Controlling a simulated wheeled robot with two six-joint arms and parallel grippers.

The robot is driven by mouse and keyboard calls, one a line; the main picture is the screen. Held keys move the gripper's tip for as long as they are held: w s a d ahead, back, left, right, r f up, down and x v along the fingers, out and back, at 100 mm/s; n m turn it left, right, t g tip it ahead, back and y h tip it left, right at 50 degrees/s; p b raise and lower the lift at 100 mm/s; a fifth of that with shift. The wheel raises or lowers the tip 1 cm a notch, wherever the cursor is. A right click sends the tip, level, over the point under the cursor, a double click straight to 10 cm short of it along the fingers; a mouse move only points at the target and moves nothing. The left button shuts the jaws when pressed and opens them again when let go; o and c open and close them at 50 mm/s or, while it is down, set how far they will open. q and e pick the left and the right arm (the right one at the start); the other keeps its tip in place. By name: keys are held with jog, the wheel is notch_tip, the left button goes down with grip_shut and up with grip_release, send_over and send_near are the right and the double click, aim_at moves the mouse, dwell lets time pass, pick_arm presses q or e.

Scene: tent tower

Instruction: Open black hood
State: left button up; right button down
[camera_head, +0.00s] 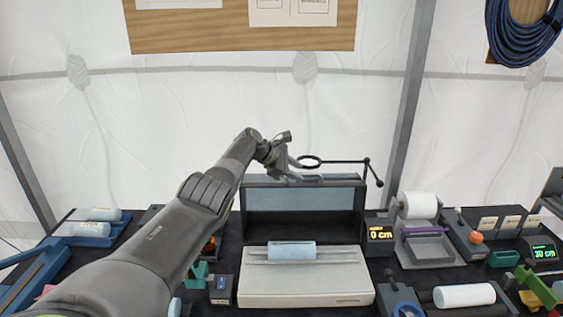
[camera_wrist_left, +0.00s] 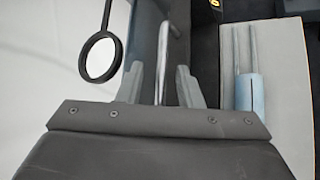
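The black hood (camera_head: 253,212) stands raised at the back of a pale flat base (camera_head: 305,291), its grey-blue inner side facing me. A light blue roll (camera_head: 292,250) lies on rails on the base; it also shows in the left wrist view (camera_wrist_left: 256,95). My left gripper (camera_head: 288,171) is at the hood's top edge, left of its middle. My right gripper is not in view.
A ring magnifier on a jointed black arm (camera_head: 340,162) stands close to the right of my left gripper. A blue tray (camera_head: 93,230) is at far left.

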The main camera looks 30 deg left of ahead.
pick_arm(q)
jog(key=shift+p+v, duration=0.4)
jog(key=shift+v, duration=0.4)
jog(key=shift+s+a+r, duration=0.35)
jog(key=shift+s+r, duration=0.05)
jog(key=shift+s, duration=0.05)
jog(key=b+v, duration=0.4)
jog(key=v, duration=1)
jog(key=shift+r, duration=0.1)
